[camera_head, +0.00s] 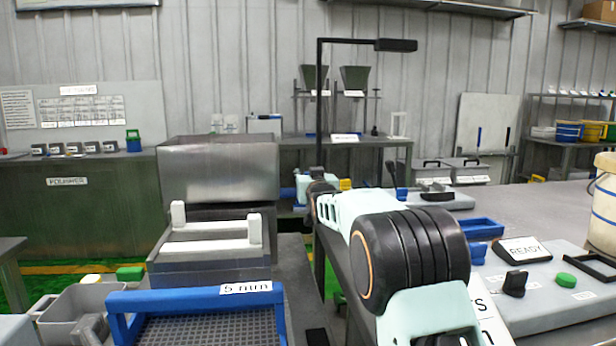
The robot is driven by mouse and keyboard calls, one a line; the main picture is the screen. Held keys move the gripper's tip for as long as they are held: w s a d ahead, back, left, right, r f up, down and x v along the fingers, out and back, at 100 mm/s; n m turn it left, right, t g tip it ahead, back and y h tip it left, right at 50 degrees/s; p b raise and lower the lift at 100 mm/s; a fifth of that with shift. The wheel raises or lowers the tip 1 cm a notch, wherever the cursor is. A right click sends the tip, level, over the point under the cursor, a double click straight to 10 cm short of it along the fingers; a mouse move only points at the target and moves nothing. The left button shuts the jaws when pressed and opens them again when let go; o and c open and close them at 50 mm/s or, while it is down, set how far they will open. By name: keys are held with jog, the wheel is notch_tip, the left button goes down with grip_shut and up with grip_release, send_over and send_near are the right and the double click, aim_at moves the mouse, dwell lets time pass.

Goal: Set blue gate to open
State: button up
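I cannot make out a part that is clearly the blue gate. A small blue piece (287,192) shows beside the far end of my arm; I cannot tell what it belongs to. A blue block-like part (483,227) stands behind the grey control panel on the right. My arm (345,207) reaches from the bottom right toward the middle, with its large black joint in front. It hides part of the bench behind it. I see no gripper fingers, so their place relative to any gate does not show.
A blue-framed sieve (197,297) labelled 5 mm is at the front left. Behind it stands a metal box (218,170) with white bars before it. A control panel (545,290) with a READY sign, black knob and green button is at right, beside a cream bucket (604,215).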

jog(key=shift+c, duration=0.6)
grip_shut()
